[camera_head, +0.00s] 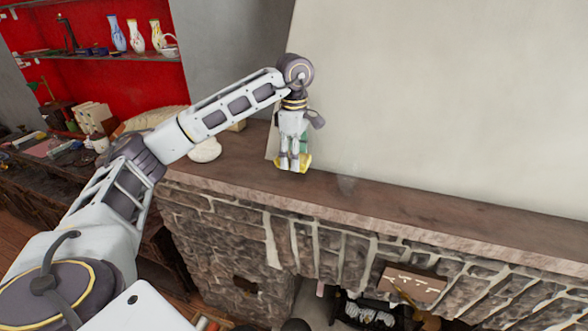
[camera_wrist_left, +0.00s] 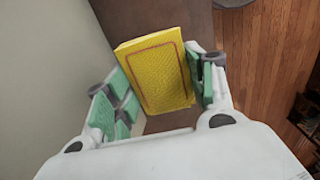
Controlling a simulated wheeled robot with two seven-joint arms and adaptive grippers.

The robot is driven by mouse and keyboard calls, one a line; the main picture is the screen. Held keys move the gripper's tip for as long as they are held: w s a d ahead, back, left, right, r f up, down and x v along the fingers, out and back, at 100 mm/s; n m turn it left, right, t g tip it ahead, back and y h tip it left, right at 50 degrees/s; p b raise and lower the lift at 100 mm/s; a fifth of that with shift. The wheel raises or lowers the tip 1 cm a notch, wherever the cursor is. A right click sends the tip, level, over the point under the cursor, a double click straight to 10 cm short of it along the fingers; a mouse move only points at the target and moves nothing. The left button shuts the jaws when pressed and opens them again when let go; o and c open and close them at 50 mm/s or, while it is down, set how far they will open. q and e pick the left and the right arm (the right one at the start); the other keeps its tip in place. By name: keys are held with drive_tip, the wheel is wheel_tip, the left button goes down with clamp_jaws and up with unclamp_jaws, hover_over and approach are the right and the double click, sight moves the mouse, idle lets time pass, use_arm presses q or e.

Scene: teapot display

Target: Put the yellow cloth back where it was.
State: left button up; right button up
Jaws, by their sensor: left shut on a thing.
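The yellow cloth (camera_wrist_left: 155,75) is a folded, flat block with a thin reddish border line. In the left wrist view it stands between the green finger pads of my left gripper (camera_wrist_left: 163,82), which is shut on it. In the head view my left gripper (camera_head: 293,160) points down over the brown mantel shelf (camera_head: 430,217), close to the pale wall. Only yellow edges of the cloth (camera_head: 305,161) show there, around the fingertips. I cannot tell whether the cloth touches the shelf. My right gripper is not in view.
A white rounded object (camera_head: 205,150) sits at the shelf's left end. The shelf right of my gripper looks mostly clear. The stone fireplace (camera_head: 210,230) is below. A cluttered dark table (camera_head: 35,185) and shelves with vases (camera_head: 137,35) are at the left.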

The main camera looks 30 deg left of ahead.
sight(294, 178)
use_arm(q)
drive_tip(key=shift+f, duration=0.5)
drive_tip(key=shift+f+p, duration=0.5)
drive_tip(key=shift+f, duration=1.35)
drive_tip(key=shift+f, duration=0.2)
drive_tip(key=o, duration=1)
drive_tip(key=shift+r, duration=0.15)
